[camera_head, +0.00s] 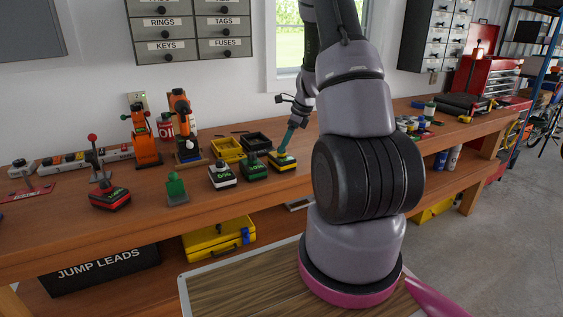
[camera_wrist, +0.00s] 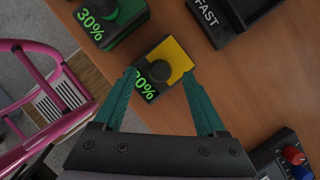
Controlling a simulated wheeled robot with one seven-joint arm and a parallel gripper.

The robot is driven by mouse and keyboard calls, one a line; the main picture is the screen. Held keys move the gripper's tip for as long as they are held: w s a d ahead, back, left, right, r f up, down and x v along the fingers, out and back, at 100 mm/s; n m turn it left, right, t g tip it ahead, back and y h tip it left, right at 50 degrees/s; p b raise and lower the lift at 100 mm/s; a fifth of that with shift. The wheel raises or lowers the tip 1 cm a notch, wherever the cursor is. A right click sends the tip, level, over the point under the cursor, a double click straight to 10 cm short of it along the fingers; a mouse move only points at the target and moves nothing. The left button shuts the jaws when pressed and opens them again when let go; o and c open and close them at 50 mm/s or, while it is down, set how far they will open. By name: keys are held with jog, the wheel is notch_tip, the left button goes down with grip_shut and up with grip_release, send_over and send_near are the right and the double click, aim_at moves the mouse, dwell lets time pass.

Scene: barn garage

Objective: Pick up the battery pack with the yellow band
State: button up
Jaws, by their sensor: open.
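The battery pack with the yellow band (camera_wrist: 178,57) is black with a yellow part, a dark round knob and a green "80%"-like reading, partly hidden by a finger. In the head view the yellow-banded pack (camera_head: 283,163) sits on the bench at the right end of a row of packs. My gripper (camera_wrist: 159,75) is open, its two teal fingers on either side of the pack in the wrist view. In the head view my gripper (camera_head: 288,141) points down just over the pack. I cannot tell whether the fingers touch it.
A green pack (camera_head: 254,170) stands close to the left, and a white pack (camera_head: 222,178) and red pack (camera_head: 110,200) farther left. A black unit marked "FAST" (camera_wrist: 226,22) is near the pack.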

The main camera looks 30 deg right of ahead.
jog(key=shift+x, duration=0.95)
jog(key=shift+r, duration=0.1)
grip_shut()
dwell(0.5)
